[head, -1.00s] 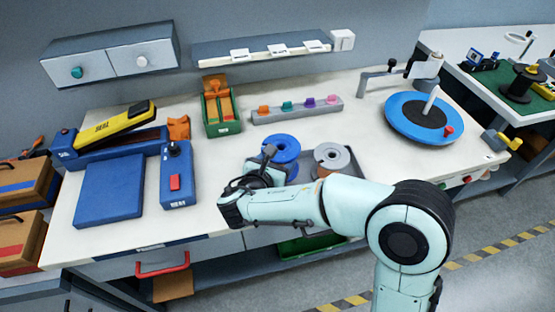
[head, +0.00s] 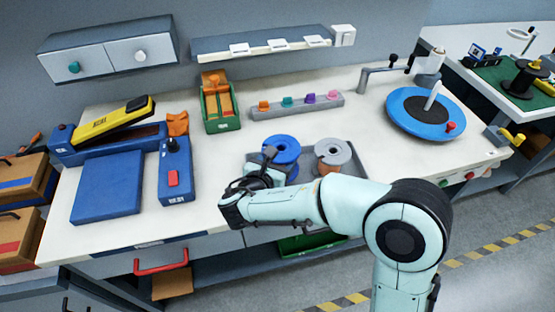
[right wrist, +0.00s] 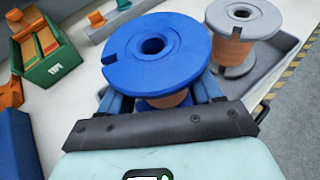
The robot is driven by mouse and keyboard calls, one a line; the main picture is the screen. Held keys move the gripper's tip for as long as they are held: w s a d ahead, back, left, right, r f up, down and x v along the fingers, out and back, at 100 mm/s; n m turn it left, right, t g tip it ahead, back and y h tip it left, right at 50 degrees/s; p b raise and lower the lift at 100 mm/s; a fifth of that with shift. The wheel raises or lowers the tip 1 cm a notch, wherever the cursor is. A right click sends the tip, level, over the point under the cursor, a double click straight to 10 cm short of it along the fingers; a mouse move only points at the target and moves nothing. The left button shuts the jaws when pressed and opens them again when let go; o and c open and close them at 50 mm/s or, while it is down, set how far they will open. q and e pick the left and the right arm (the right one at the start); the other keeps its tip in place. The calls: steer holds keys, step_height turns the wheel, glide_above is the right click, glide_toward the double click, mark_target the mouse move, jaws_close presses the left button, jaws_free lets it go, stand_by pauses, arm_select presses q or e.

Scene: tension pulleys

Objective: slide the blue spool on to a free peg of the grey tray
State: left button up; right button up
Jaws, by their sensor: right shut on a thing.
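The blue spool (head: 284,146) has blue flanges and a copper-coloured winding. In the right wrist view the blue spool (right wrist: 172,60) stands upright between the fingers, its open centre hole facing up. My right gripper (right wrist: 165,98) is shut on it below the top flange. In the head view my right gripper (head: 268,168) is at the left part of the grey tray (head: 357,172). A grey spool (head: 338,149) stands upright on the tray's right part. I cannot tell whether the blue spool is around a peg or above one; its underside is hidden. My left gripper is not in view.
A green bin (head: 222,124) with orange pieces and a grey strip with coloured clips (head: 297,106) stand behind the tray. A blue turntable (head: 400,118) is at the right. A blue box with a red switch (head: 174,170) stands at the left.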

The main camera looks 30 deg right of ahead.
steer(key=shift+f, duration=0.35)
steer(key=shift+f+b, duration=0.2)
steer(key=shift+b, duration=0.1)
stand_by(0.7)
steer(key=shift+f+b, duration=0.7)
steer(key=shift+f, duration=0.65)
steer(key=shift+s+f+b, duration=0.1)
steer(key=shift+f+b, duration=0.1)
steer(key=shift+b, duration=0.1)
steer(key=o, duration=1.7)
